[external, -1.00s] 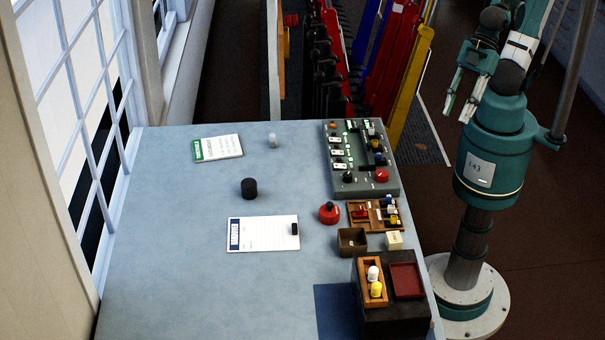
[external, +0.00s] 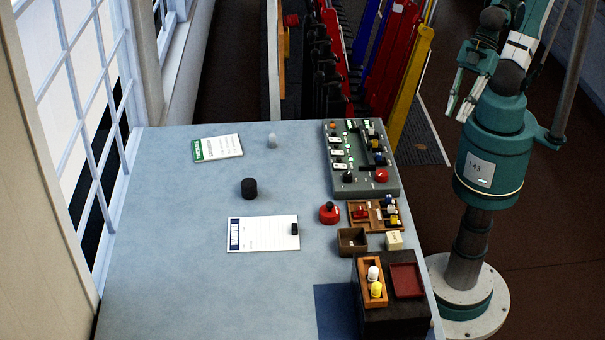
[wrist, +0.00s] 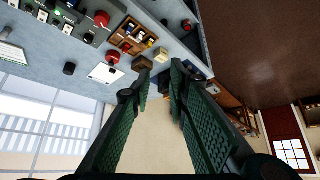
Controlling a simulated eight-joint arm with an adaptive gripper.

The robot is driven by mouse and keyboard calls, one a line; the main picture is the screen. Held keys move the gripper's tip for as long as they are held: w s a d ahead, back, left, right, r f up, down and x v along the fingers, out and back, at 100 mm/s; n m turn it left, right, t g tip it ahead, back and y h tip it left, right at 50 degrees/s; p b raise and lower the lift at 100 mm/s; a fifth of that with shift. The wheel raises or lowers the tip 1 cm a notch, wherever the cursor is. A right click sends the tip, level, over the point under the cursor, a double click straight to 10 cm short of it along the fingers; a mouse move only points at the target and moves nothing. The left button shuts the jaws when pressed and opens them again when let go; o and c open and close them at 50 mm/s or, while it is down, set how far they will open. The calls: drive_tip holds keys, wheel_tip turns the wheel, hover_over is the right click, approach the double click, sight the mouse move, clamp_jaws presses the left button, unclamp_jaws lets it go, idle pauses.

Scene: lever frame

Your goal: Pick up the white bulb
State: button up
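A white bulb (external: 373,273) stands in a narrow orange wooden tray (external: 362,285) on top of a dark box at the table's front right. A yellow bulb (external: 376,290) stands just in front of it in the same tray. My gripper (external: 458,112) is raised beside the far right of the table, well away from the bulbs. In the wrist view its two green-padded fingers (wrist: 160,72) are spread apart with nothing between them. I cannot make out the white bulb in the wrist view; the fingers cover part of that area.
A red tray (external: 407,281) shares the dark box (external: 395,318). Behind it are a brown open box (external: 351,241), a cream cube (external: 394,240), a divided wooden tray and a grey control panel (external: 348,186). A pale translucent object (external: 272,141) stands farther back. The table's left is mostly clear.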

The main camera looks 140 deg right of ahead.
idle(0.3)
drive_tip(key=w+a+r+m+g, duration=0.15)
drive_tip(key=w+r, duration=0.45)
drive_tip(key=w, duration=0.7)
drive_tip(key=m+g+b, duration=0.1)
drive_tip(key=m+g, duration=0.4)
hover_over(375, 267)
wheel_tip(375, 267, down, 14)
drive_tip(key=shift+s+a+f+t+h, duration=0.1)
drive_tip(key=shift+s+a+t+h, duration=0.2)
drive_tip(key=shift+s+h, duration=0.1)
drive_tip(key=shift+w+d+f, duration=0.1)
drive_tip(key=shift+w+f, duration=0.1)
drive_tip(key=shift+f, duration=1.1)
